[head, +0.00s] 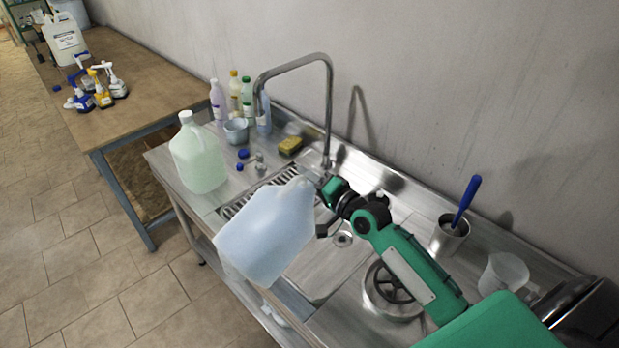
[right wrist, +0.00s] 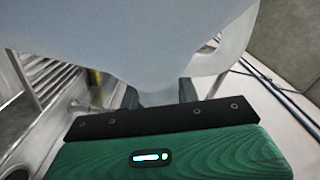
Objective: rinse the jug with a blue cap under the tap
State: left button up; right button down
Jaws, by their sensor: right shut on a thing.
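A large translucent pale blue jug (head: 265,235) hangs tilted over the front edge of the steel sink (head: 338,262). My right gripper (head: 318,182) is shut on it at its neck end. Its cap cannot be made out; the gripper and neck hide that end. In the right wrist view the jug's pale body (right wrist: 140,40) fills the top, close beyond the jaws (right wrist: 180,92). No water is seen running. My left gripper is out of view.
A pale green jug (head: 198,160) stands at the counter's left end. Two small blue caps (head: 243,154) lie beside it, near a yellow sponge (head: 290,145), several bottles (head: 246,97) and a grey cup (head: 236,131). A steel pot with a blue-handled brush (head: 452,236) stands right.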

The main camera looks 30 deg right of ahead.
jog(key=m, duration=0.3)
jog(key=shift+r+m+p, duration=0.1)
jog(key=shift+m+p, duration=0.2)
jog(key=shift+p, duration=0.05)
jog(key=m+p, duration=0.2)
jog(key=m, duration=0.2)
jog(key=shift+p, duration=0.3)
jog(key=shift+m+p, duration=1.85)
jog(key=shift+m, duration=1.55)
jog(key=shift+m+p, duration=0.8)
jog(key=shift+m, duration=0.3)
